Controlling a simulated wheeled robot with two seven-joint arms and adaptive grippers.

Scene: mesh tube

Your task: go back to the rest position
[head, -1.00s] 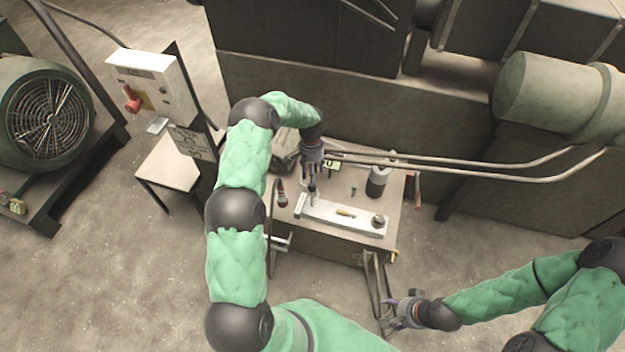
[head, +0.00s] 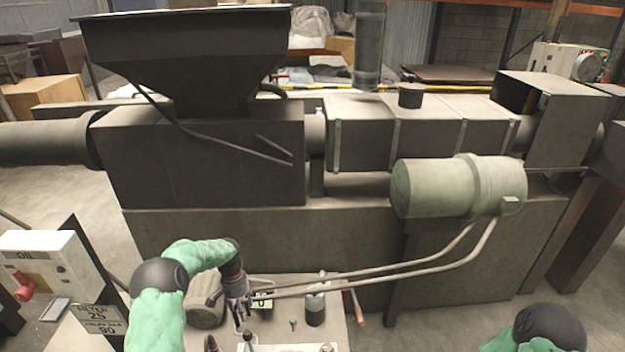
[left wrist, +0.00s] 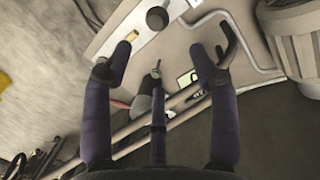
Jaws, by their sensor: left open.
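My left gripper (head: 238,300) hangs over the back part of the small work table (head: 273,326). It is beside a small green-lit display (head: 263,299). In the left wrist view the fingers of my left gripper (left wrist: 160,62) are spread apart with nothing held between them. The display also shows in that view (left wrist: 187,79), beyond the fingers. My right gripper is outside the head view; only part of my right arm shows at the lower right.
A dark-and-light cylinder (head: 315,309) and a small green peg (head: 292,325) stand on the table. Two long pipes (head: 375,275) run just right of my left gripper. A large machine (head: 300,235) fills the back. A white control box (head: 45,265) stands left.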

